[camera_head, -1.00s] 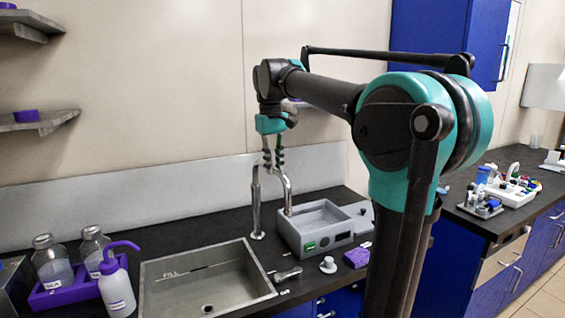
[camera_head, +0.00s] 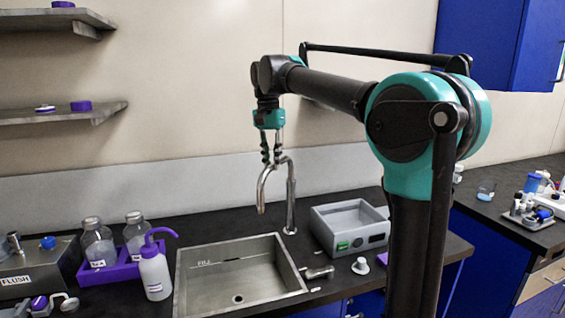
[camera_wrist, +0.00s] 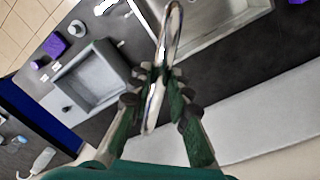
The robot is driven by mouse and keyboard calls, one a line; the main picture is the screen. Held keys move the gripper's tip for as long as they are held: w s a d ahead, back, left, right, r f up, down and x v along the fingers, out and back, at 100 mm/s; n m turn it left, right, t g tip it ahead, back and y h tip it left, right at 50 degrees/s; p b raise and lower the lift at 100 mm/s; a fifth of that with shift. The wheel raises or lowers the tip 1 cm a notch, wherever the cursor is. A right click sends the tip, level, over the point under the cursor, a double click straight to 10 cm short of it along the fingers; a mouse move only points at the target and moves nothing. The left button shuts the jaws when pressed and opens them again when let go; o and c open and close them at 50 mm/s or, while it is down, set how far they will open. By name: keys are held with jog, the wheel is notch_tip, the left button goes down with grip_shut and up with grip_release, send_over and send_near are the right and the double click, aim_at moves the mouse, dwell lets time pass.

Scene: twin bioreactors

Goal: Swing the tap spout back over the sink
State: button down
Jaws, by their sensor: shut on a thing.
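The tap spout (camera_head: 263,188) is a chrome hook on an upright post (camera_head: 290,205) behind the sink (camera_head: 187,285). In the head view its free end hangs to the left of the post, above the back part of the sink. My gripper (camera_head: 271,160) reaches down from above and is shut on the top bend of the spout. In the wrist view the spout (camera_wrist: 172,30) runs between my gripper's (camera_wrist: 160,75) dark fingers, and part of the sink (camera_wrist: 262,8) shows at the top.
A grey box-shaped device (camera_head: 328,232) with a green label stands right of the tap. A white wash bottle (camera_head: 155,275) and a purple tray (camera_head: 118,272) with bottles stand left of the sink. A small white knob (camera_head: 360,266) and a metal lever (camera_head: 318,272) are at the right front.

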jog(key=shift+w+a+m, duration=0.5)
jog(key=shift+a+m, duration=0.2)
jog(key=shift+m, duration=0.05)
jog(key=shift+w+a+m, duration=0.5)
jog(key=shift+a+m, duration=0.15)
jog(key=shift+m, duration=0.1)
jog(key=c, duration=1.4)
grip_release()
jog(key=r, duration=1.2)
jog(key=shift+w+a, duration=0.3)
